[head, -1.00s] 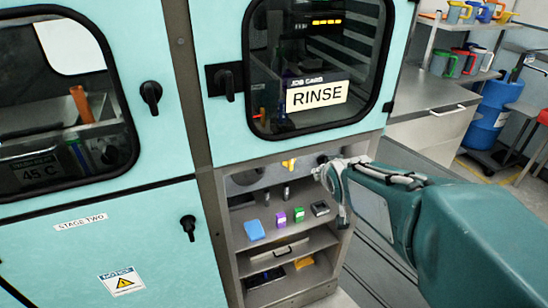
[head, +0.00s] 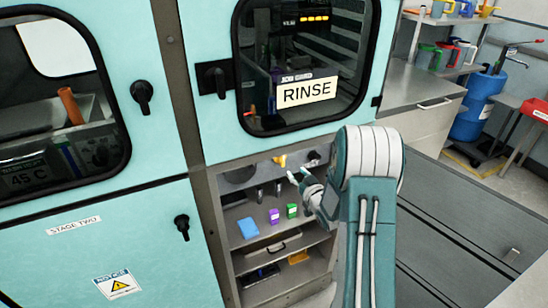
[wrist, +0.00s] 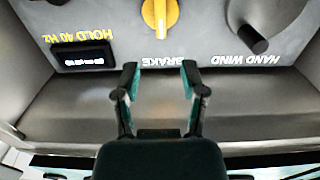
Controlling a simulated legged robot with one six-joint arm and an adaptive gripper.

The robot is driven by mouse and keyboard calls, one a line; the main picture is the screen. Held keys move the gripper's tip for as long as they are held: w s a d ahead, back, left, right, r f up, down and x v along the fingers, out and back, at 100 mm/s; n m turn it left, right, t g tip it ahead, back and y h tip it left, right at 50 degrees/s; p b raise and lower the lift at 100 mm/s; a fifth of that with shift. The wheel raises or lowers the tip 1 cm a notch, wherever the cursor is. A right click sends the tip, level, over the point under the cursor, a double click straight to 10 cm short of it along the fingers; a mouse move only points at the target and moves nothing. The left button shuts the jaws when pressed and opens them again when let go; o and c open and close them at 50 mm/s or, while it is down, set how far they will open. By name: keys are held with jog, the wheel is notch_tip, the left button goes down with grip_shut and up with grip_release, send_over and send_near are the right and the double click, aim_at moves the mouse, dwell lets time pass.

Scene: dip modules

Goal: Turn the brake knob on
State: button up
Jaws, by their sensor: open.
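The yellow brake knob (head: 280,160) is on the grey panel at the top of the open bay under the RINSE window. In the wrist view the knob (wrist: 160,15) is at the top edge, partly cut off, with its pointer lengthwise in the picture. The upside-down BRAKE label (wrist: 167,62) lies between the knob and my gripper, partly covered by a finger. My gripper (wrist: 160,72) is open and empty, its two fingers apart and in line with the knob, not around it. In the head view my gripper (head: 297,174) is just right of and below the knob.
A black hand wind knob (wrist: 253,39) is right of the brake knob in the wrist view. A HOLD 40 Hz display (wrist: 84,56) is on the left. Below, the bay's shelf holds a blue block (head: 248,228), a purple block (head: 274,216) and a green block (head: 292,210).

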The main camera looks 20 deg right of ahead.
aim_at(284, 158)
jog(key=w, duration=1)
jog(key=shift+w+a+f, duration=0.2)
jog(key=shift+w, duration=0.2)
jog(key=shift+c, duration=0.3)
grip_shut()
